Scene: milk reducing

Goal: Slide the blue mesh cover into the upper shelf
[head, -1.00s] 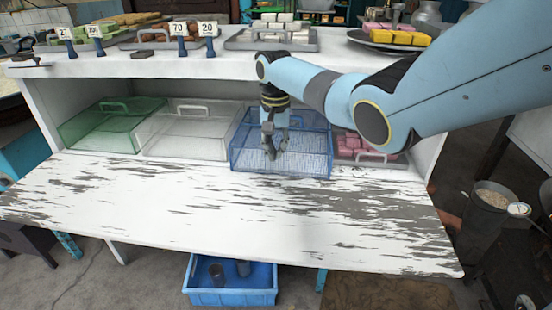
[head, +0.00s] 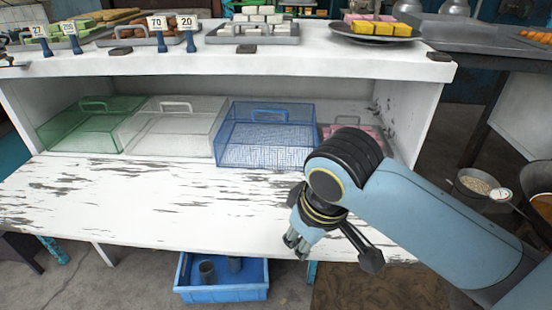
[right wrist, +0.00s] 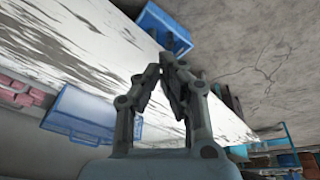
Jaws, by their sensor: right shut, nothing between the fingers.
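The blue mesh cover (head: 266,137) sits inside the upper shelf (head: 75,163), between the clear cover and the tray of pink pieces. Its handle is on top, and its front is near the shelf's front. It also shows in the right wrist view (right wrist: 82,113). My right gripper (head: 294,243) is shut and empty, over the front edge of the worn white board, well to the front of the blue cover and apart from it. In the right wrist view its fingers (right wrist: 168,62) meet at the tips. My left gripper is not in view.
A green cover (head: 88,125) and a clear cover (head: 172,130) stand left of the blue one. A tray of pink pieces (head: 355,138) is to its right, partly behind my arm. A blue crate (head: 222,289) is below. The white board (head: 150,210) is clear at left.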

